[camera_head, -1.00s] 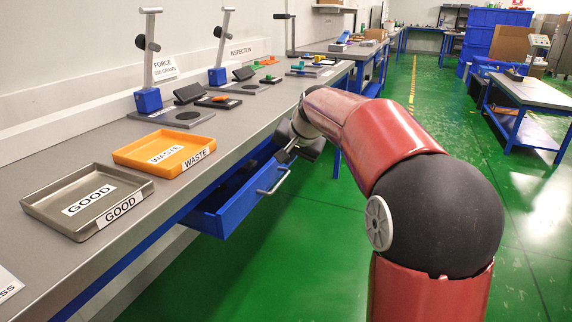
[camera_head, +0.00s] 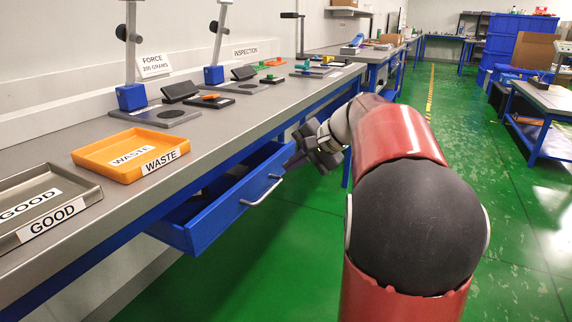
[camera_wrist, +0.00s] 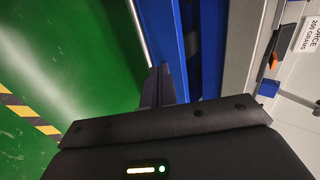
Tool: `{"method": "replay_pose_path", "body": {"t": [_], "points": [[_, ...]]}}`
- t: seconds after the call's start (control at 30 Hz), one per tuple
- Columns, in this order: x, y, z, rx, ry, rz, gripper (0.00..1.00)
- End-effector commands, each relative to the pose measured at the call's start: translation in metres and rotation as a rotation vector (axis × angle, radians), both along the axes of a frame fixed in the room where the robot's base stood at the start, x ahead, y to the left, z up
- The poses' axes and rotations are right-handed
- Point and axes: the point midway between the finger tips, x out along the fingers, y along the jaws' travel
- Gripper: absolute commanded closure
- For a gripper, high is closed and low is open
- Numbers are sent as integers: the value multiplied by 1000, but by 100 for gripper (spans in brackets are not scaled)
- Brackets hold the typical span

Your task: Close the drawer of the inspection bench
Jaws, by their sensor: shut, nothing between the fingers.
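The blue drawer (camera_head: 215,213) of the inspection bench (camera_head: 235,125) stands pulled out below the worktop, with its inside partly visible. A silver bar handle (camera_head: 262,190) is on its front. My gripper (camera_head: 290,163) is shut and empty, near the far end of the drawer and just above the handle's far end. In the wrist view its closed dark fingers (camera_wrist: 158,86) lie beside the blue drawer front (camera_wrist: 168,35) and close to the handle bar (camera_wrist: 138,30). I cannot tell whether they touch the drawer.
On the worktop are a grey GOOD tray (camera_head: 85,212), an orange WASTE tray (camera_head: 95,160) and force gauge stands (camera_head: 131,97). Green floor (camera_head: 280,260) is open in front of the drawer. Another blue-legged table (camera_head: 540,100) stands at right.

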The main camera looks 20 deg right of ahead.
Motion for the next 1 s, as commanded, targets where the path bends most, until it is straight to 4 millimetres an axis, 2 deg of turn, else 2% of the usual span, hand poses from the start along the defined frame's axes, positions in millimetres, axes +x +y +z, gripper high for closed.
{"method": "replay_pose_path", "body": {"t": [0.2,0.4,0.87,1.0], "points": [[24,20,-30,0,4,2,100],[38,30,-45,-1,2,2,100],[42,33,-49,-1,2,1,100],[53,41,-48,-3,3,4,100]]}}
